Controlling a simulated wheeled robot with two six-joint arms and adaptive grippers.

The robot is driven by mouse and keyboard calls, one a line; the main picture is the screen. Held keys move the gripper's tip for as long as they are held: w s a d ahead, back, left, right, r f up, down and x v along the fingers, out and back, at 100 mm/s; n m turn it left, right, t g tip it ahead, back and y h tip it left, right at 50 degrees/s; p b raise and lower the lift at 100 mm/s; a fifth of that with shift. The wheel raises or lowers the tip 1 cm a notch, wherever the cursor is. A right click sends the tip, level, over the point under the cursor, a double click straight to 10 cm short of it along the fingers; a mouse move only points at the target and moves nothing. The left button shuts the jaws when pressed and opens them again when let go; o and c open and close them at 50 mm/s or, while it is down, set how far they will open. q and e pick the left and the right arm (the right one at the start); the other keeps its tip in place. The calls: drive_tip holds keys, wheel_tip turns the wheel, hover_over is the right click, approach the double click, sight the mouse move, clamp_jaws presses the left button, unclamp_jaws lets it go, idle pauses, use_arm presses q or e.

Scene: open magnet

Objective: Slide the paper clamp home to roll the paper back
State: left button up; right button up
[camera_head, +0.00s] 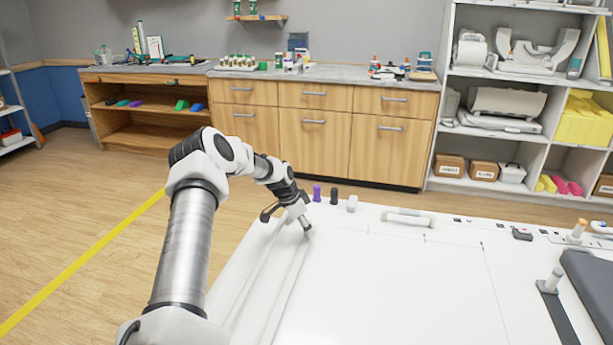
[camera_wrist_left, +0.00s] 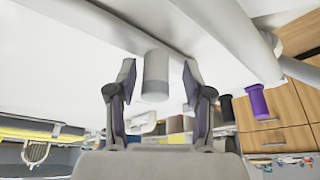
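My left gripper (camera_head: 289,217) is over the far left corner of a large white tabletop (camera_head: 390,290). In the left wrist view my left gripper (camera_wrist_left: 160,85) has its two dark fingers wide apart. A pale grey cylindrical knob (camera_wrist_left: 155,75) shows between the fingers, with a visible gap on each side. It appears to stand on the white surface beside a long rail (camera_wrist_left: 225,35). I cannot tell for certain whether this knob belongs to the paper clamp. The paper cannot be told apart from the white top. My right gripper is in neither view.
A purple cylinder (camera_head: 317,193), a black one (camera_head: 334,196) and a white one (camera_head: 352,203) stand along the far edge. A white handle (camera_head: 408,218) lies right of them. A grey post (camera_head: 553,281) and dark pad (camera_head: 593,285) are at right. The table middle is clear.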

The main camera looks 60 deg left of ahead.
use_arm(q)
drive_tip(key=shift+r, duration=0.25)
drive_tip(key=v, duration=1.1)
drive_tip(key=shift+s+r, duration=0.2)
drive_tip(key=shift+r, duration=0.05)
